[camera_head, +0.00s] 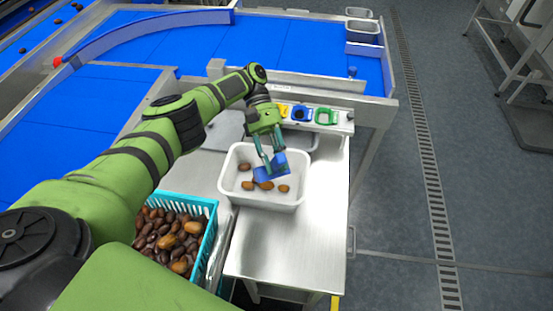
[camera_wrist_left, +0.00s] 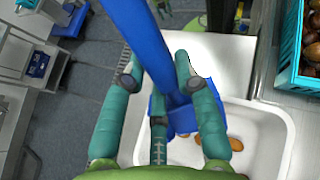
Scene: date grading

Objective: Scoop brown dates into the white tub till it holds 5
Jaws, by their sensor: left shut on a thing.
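The white tub (camera_head: 233,190) stands on the steel table, with several brown dates (camera_head: 284,188) lying on its floor. The tub also shows in the left wrist view (camera_wrist_left: 291,140), where dates (camera_wrist_left: 235,143) are partly hidden. My left gripper (camera_head: 270,162) is shut on the handle of a blue scoop (camera_head: 298,163). The scoop's head is tilted inside or just over the tub; its handle (camera_wrist_left: 150,45) runs between my fingers in the left wrist view. Whether the scoop holds a date cannot be seen. A turquoise crate (camera_head: 209,242) full of dates (camera_head: 165,236) stands left of the tub.
Yellow (camera_head: 283,110), blue (camera_head: 301,114) and green (camera_head: 326,116) holders sit on a rail behind the tub. A blue conveyor (camera_head: 300,45) lies beyond. The steel table (camera_head: 290,245) is clear in front of the tub. Open floor lies to the right.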

